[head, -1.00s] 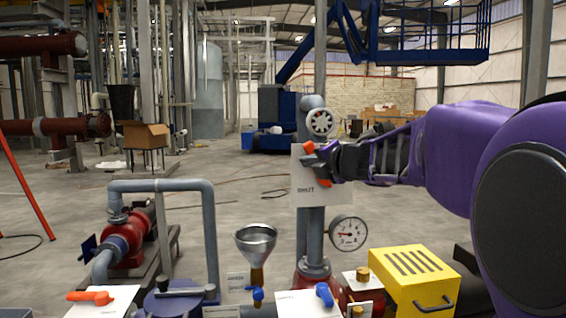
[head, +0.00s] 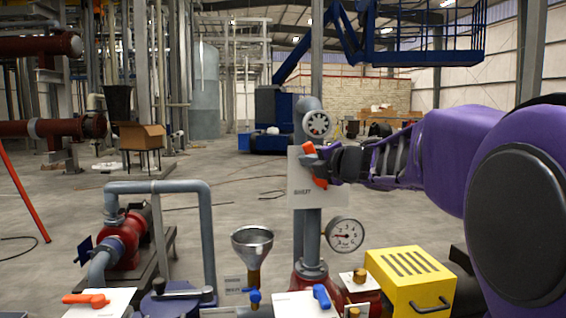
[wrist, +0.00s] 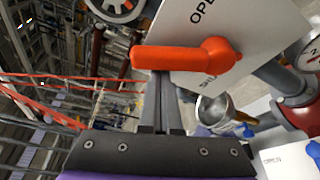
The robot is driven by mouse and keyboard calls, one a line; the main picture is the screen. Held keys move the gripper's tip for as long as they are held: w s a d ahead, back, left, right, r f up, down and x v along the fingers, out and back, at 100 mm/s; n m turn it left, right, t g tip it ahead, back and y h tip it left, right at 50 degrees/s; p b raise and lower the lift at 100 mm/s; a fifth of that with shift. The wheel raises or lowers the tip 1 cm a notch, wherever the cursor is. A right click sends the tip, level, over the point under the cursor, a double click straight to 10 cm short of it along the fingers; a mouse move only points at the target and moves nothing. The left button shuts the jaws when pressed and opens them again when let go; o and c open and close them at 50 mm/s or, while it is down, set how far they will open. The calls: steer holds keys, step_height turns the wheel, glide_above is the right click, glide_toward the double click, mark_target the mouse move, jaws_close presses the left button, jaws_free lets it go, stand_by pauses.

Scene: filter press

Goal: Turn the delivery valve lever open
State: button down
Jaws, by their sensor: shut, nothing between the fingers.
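The orange-red valve lever (head: 319,182) is on a white plate (head: 302,195) on the upright grey pipe in the head view, partly hidden by my gripper (head: 313,162). In the wrist view the lever (wrist: 180,57) runs left from its round hub across the plate, which reads OPEN and SHUT (wrist: 260,35). My gripper (wrist: 161,80) is shut and empty. Its fingertips are at the lever's handle, against or just under its lower edge in the wrist view. I cannot tell for certain whether they touch.
A metal funnel (head: 252,243), a yellow slotted box (head: 410,277), blue levers (head: 321,296) and another orange lever (head: 86,299) are lower down. The floor behind is mostly clear.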

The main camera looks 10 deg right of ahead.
steer(key=shift+d+r+m+t+y, duration=0.15)
steer(key=shift+d+r+m+t, duration=0.2)
steer(key=shift+d+m, duration=0.5)
steer(key=shift+d+r+m+t+y, duration=0.15)
steer(key=shift+d+r+m+t, duration=0.2)
steer(key=shift+m, duration=0.9)
steer(key=shift+d, duration=0.1)
